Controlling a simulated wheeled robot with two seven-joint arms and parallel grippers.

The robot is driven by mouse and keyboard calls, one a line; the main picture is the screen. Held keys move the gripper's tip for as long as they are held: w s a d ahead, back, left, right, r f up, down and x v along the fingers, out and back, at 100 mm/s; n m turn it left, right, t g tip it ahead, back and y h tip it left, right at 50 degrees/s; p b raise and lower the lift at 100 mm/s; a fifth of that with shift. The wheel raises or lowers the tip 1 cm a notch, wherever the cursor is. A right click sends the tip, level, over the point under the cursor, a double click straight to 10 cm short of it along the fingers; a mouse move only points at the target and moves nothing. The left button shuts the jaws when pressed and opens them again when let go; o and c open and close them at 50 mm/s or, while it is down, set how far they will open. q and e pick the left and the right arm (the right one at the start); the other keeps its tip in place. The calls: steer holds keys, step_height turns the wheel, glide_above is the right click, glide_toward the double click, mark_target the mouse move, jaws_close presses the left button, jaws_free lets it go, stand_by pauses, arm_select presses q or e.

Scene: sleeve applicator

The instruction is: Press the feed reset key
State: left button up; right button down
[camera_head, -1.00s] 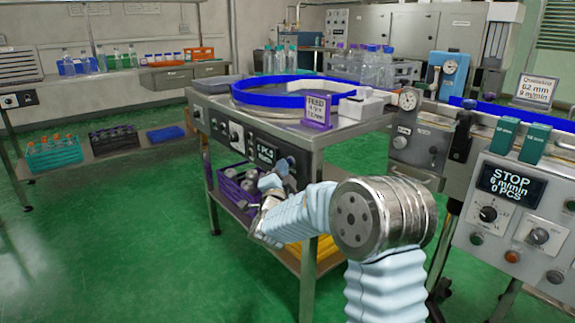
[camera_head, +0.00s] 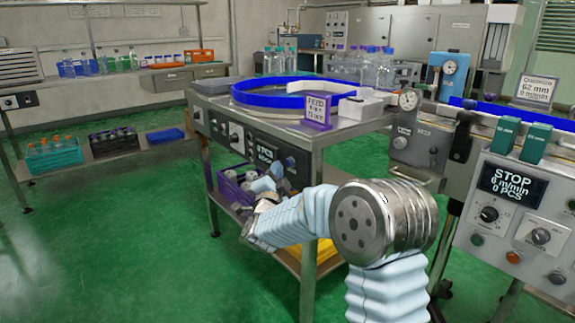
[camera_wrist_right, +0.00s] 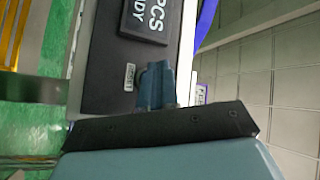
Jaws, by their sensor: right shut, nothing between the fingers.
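The feeder's dark control panel (camera_head: 265,150) is on the front of the steel feed table, with a small display (camera_head: 267,152) that appears to read 0 PCS. In the right wrist view the display (camera_wrist_right: 148,18) shows PCS and the end of a second word. A small white label (camera_wrist_right: 130,76), apparently RESET, sits beside my fingers. My right gripper (camera_wrist_right: 157,84) is shut and empty, its fingertips pointing at the panel. The key by the label is not visible; the fingers cover that spot. My left gripper is not in view.
A purple FEED sign (camera_head: 318,111) and a blue-rimmed round feeder (camera_head: 262,96) are on the table top. A purple crate (camera_head: 230,186) is on the lower shelf behind my gripper. A machine panel reading STOP (camera_head: 512,186) stands at right. Green floor at left is open.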

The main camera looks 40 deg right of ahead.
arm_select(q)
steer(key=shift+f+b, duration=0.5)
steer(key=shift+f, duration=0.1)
arm_select(e)
steer(key=shift+s+a, duration=0.15)
steer(key=shift+a, duration=2.25)
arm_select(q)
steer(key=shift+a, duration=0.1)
